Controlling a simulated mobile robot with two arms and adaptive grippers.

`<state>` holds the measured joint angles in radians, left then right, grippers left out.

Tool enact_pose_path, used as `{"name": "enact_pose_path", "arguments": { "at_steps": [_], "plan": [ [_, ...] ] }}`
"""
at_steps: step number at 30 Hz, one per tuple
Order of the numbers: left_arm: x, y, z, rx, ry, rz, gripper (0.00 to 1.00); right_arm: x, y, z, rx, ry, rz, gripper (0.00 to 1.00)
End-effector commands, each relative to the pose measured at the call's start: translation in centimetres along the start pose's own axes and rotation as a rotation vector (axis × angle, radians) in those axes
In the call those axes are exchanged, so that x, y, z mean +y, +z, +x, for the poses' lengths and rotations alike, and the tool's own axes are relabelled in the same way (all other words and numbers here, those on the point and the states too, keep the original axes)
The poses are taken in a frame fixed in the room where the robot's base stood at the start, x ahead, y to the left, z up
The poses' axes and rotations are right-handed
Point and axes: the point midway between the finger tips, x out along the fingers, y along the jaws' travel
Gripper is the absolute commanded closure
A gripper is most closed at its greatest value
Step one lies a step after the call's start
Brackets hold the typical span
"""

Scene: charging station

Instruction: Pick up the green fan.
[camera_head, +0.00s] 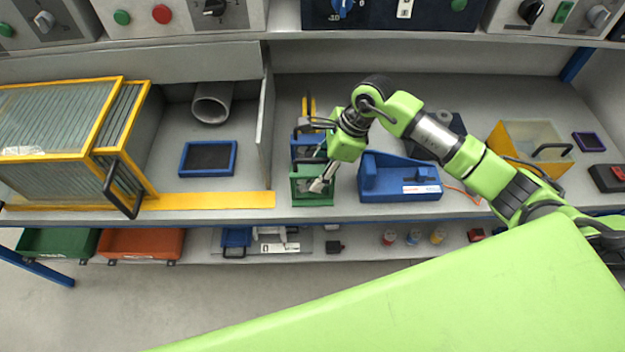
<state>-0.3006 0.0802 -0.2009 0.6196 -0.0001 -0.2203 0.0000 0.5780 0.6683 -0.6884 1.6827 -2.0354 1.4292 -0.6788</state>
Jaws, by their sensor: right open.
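The green fan looks like a small green square-framed box (312,201) on the bench shelf near its front edge, left of the middle. Its inside is partly hidden by my gripper. My right gripper (319,182) comes in from the right and points down over the fan, with its fingertips at the fan's top right side. The jaws are open and the fan rests on the shelf. I cannot tell whether a finger touches it. My left gripper is not in view.
A blue block-like device (400,180) stands just right of the fan, and blue parts stand behind it. A grey partition (265,125) is to its left. A yellow-framed cabinet (60,125) fills the far left. A yellow bin (527,150) stands right.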

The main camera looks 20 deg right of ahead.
Motion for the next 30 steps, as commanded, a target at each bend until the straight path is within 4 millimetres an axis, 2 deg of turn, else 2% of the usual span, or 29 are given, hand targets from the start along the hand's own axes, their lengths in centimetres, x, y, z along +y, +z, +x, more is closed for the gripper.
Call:
{"name": "enact_pose_path", "arguments": {
  "at_steps": [1, 4, 9, 17, 22, 30],
  "plan": [
    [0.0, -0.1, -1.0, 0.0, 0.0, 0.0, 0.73, 0.2, 0.1, 0.4, 0.001, 0.006, 0.004, 0.56],
    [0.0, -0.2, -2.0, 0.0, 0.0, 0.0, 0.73, 0.4, 0.0, 1.9, 0.0, 0.006, 0.004, 0.56],
    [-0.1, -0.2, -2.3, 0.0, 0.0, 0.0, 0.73, 0.2, -0.1, 3.9, -0.001, 0.002, 0.001, 0.56],
    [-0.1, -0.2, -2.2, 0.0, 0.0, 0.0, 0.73, 0.1, -0.2, 4.3, 0.001, 0.0, 0.0, 0.56],
    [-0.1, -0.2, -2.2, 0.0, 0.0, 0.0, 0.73, 0.1, -0.2, 4.3, 0.0, 0.0, 0.0, 1.0],
    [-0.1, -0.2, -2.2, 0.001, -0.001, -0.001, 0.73, 0.1, -0.1, 4.2, -0.001, -0.001, 0.0, 1.0]
  ]
}}
